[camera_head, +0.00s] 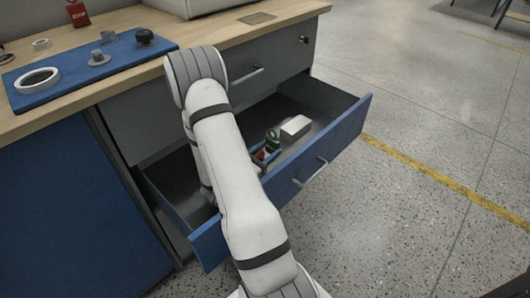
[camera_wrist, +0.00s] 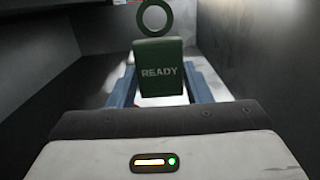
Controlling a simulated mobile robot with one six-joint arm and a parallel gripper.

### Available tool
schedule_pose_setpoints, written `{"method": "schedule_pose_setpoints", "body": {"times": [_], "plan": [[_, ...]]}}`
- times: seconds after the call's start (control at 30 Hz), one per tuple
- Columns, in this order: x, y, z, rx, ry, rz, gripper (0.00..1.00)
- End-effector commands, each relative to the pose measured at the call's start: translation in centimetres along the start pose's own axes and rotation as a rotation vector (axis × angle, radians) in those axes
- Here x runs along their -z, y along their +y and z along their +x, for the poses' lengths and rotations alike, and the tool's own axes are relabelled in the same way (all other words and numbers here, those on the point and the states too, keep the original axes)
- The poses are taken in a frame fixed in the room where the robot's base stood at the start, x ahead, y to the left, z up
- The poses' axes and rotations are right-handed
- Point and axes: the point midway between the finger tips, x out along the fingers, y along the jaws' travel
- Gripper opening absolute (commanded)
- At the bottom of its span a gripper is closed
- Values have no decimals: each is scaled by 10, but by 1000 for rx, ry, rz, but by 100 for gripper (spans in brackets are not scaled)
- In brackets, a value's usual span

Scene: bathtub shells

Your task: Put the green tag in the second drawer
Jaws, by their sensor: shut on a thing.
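The green tag (camera_wrist: 160,68), marked READY and with a ring at its top, stands between the fingers of my gripper (camera_wrist: 160,92) in the wrist view. My gripper is shut on it. In the head view the tag (camera_head: 272,139) shows inside the open lower drawer (camera_head: 346,127), which has a blue front. My gripper (camera_head: 264,155) is partly hidden there behind my arm. I cannot tell whether the tag touches the drawer floor. The drawer above (camera_head: 285,62) is shut.
A white box (camera_head: 296,126) lies in the open drawer, just right of the tag. The worktop holds a blue mat (camera_head: 75,85) with a white ring (camera_head: 37,79), a dark knob (camera_head: 144,36) and small grey parts. Open floor lies to the right.

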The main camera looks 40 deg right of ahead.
Motion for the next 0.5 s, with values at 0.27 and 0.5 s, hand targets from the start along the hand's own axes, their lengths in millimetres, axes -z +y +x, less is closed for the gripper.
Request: {"method": "schedule_pose_setpoints", "body": {"times": [0.27,0.5], "plan": [[0,0,0,1,0,0,62],[0,0,0,1,0,0,66]]}}
